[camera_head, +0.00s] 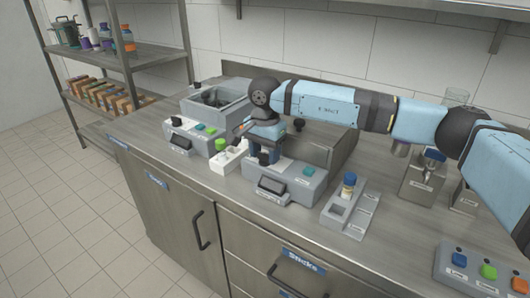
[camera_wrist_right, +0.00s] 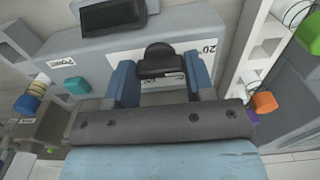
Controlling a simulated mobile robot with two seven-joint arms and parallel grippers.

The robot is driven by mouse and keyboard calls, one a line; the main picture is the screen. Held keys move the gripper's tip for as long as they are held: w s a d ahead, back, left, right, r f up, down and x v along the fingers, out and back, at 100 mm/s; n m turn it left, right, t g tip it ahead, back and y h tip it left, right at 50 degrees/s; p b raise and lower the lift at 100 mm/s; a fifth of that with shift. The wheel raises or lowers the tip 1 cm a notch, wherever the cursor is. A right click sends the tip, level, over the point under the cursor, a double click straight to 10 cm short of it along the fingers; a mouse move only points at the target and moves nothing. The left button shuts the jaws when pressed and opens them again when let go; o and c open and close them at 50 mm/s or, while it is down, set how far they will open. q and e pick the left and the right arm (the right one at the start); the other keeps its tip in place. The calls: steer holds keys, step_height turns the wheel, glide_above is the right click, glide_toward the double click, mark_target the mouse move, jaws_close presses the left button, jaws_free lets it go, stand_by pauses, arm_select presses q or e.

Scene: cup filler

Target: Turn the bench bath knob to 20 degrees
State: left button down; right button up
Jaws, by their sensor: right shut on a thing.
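My right gripper (camera_head: 262,157) points down at the front control unit (camera_head: 290,182), a grey box with a dark tilted display (camera_head: 272,186) and a teal button (camera_head: 308,171). In the right wrist view, my right gripper (camera_wrist_right: 160,82) has a blue finger on each side of a black knob (camera_wrist_right: 160,58) and is shut on it. A "20" mark shows on the panel beside the knob in that view. The unit's display (camera_wrist_right: 112,14) and teal button (camera_wrist_right: 77,85) show there too. The knob's exact pointer angle is hard to read. My left gripper is not in view.
A second grey unit (camera_head: 192,138) with a display and a steel basin (camera_head: 215,103) stand to the left. A white block (camera_head: 228,158) lies between the units. A grey holder with a blue-capped vial (camera_head: 349,185) stands to the right, and a button box (camera_head: 475,272) farther right.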

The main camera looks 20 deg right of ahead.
mark_target(265, 154)
steer(key=shift+r, duration=0.1)
steer(key=o, duration=0.9)
arm_select(q)
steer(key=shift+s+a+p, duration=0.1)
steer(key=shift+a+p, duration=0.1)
steer(key=shift+p, duration=0.6)
arm_select(e)
step_height(265, 154, up, 14)
steer(key=shift+f, duration=0.1)
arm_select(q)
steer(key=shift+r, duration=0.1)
